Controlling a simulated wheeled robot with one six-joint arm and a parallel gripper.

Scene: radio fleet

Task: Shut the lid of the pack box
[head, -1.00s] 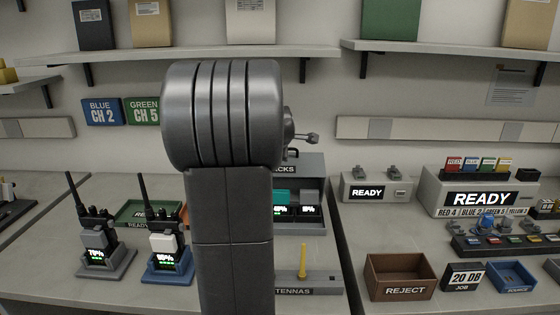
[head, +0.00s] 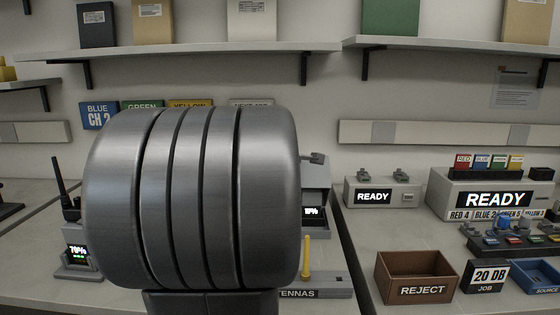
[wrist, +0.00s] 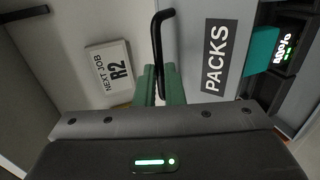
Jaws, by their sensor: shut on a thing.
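The pack box (head: 317,172) is mostly hidden behind my arm in the head view; only its right end shows, with a lit pack display below. In the wrist view, its grey lid (wrist: 200,75) carries the PACKS label (wrist: 220,55) and a black bar handle (wrist: 158,45). The box's inside shows to the right of the lid, with a teal pack (wrist: 262,52) and a lit display, so the lid is not covering it. My gripper (wrist: 160,84) has its green fingers shut on the handle. The head view hides the gripper.
An antenna rack (head: 318,287) with a yellow antenna stands in front of the box. A radio (head: 74,235) is at the left. The reject bin (head: 415,277) and a READY unit (head: 375,192) are on the right bench.

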